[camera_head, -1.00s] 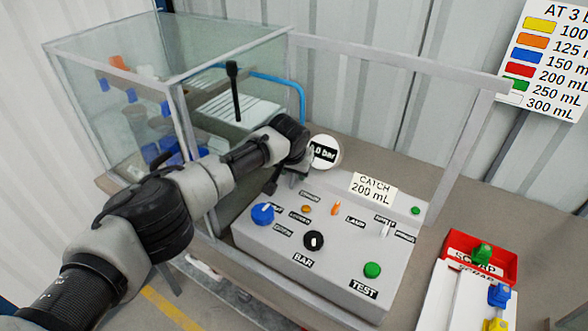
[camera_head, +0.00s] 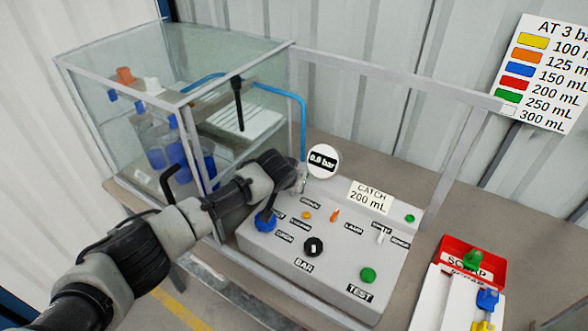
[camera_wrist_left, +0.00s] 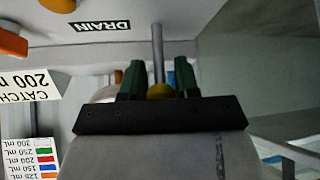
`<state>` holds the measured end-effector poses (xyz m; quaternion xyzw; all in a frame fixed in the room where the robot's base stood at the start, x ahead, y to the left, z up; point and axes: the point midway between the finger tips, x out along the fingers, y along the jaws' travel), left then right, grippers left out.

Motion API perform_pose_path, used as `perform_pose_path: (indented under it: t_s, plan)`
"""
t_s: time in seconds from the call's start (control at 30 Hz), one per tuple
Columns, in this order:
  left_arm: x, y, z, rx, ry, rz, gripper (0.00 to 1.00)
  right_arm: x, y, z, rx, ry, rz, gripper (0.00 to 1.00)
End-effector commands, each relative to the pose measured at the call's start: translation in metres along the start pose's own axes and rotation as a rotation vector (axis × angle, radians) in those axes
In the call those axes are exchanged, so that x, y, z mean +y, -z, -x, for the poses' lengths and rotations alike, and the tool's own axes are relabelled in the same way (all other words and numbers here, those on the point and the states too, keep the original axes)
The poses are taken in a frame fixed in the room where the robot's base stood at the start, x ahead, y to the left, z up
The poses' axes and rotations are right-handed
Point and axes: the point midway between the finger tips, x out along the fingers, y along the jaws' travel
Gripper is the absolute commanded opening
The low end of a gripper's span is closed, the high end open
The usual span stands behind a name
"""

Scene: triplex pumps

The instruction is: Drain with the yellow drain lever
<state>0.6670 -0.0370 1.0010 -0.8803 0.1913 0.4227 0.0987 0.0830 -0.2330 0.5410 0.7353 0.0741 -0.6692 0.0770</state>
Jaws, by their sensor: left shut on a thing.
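The yellow drain lever shows in the left wrist view as a yellow knob (camera_wrist_left: 160,91) at the end of a thin metal rod (camera_wrist_left: 158,50). My left gripper (camera_wrist_left: 158,85) is shut on this knob, with one green fingertip on each side. A DRAIN label (camera_wrist_left: 100,25) is beside the rod. In the head view my left gripper (camera_head: 301,182) is at the back left of the grey control panel (camera_head: 345,272), just below the round pressure gauge (camera_head: 322,161). The lever is hidden there. My right gripper is not in view.
A glass tank (camera_head: 130,125) with blue-capped parts stands at the left. The panel carries a blue knob (camera_head: 265,221), a black BAR knob (camera_head: 313,247) and a green TEST button (camera_head: 368,275). A red SCRAP tray (camera_head: 447,248) is at the right.

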Motion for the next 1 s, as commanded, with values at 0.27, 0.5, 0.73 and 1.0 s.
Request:
perform_pose_path:
  t_s: [0.27, 0.5, 0.73, 1.0]
  plan:
    - [-0.002, -0.006, 0.002, 0.083, -0.012, 0.014, 0.00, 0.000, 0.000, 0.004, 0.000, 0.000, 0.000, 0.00]
    - [-0.002, -0.006, 0.002, 0.081, -0.011, 0.014, 0.32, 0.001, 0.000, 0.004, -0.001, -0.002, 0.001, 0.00]
    - [-0.002, -0.005, 0.002, 0.083, -0.011, 0.013, 0.41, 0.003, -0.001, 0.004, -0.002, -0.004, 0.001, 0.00]
    - [-0.001, -0.006, 0.011, 0.085, -0.014, 0.012, 0.41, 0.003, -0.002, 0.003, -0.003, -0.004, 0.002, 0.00]
